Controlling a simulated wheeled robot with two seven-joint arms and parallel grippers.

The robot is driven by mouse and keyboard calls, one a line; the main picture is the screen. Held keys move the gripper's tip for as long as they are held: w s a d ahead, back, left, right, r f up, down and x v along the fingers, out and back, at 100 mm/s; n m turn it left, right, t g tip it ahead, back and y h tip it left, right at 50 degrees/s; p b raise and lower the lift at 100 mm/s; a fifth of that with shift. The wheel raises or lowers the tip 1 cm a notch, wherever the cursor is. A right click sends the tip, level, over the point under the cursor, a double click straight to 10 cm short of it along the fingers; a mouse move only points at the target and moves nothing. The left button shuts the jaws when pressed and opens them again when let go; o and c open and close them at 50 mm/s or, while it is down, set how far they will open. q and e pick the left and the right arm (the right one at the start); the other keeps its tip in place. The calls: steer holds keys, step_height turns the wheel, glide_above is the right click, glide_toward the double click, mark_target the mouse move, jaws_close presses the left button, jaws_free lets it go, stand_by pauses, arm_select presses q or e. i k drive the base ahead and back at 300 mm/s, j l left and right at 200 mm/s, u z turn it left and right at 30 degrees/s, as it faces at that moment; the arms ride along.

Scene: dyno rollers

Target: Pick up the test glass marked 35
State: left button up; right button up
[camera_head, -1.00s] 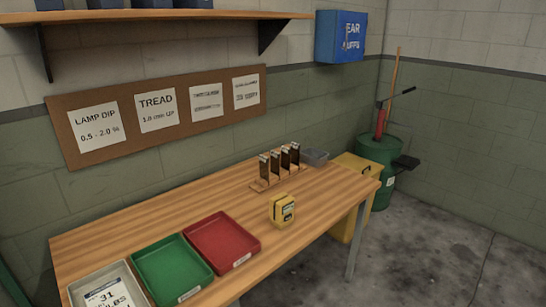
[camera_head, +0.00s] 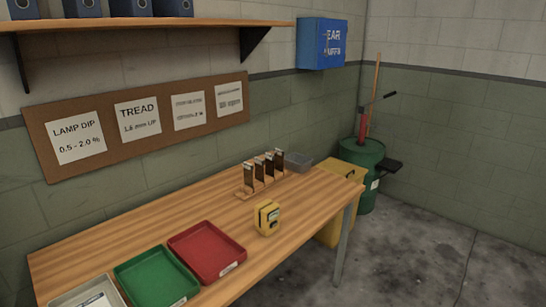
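Several dark test glasses (camera_head: 259,170) stand upright in a row in a wooden rack (camera_head: 246,192) on the workbench (camera_head: 120,240), towards its far right end. They are too small here for any number on them to be read, so I cannot tell which is marked 35. Neither of my grippers shows in the head view.
A yellow device (camera_head: 266,218) stands in front of the rack. Red (camera_head: 207,253), green (camera_head: 157,279) and grey (camera_head: 72,298) trays lie along the bench's front left. A yellow cabinet (camera_head: 340,172) and green drum (camera_head: 364,170) stand beyond the bench.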

mark_target(279, 155)
steer(key=u, duration=0.4)
steer(key=i+l+u, duration=0.2)
steer(key=l+u, duration=0.15)
steer(key=l, duration=0.3)
steer(key=i+l+u, duration=0.2)
steer(key=l, duration=0.15)
steer(key=l+u, duration=0.2)
steer(key=l, duration=0.15)
steer(key=i, duration=0.05)
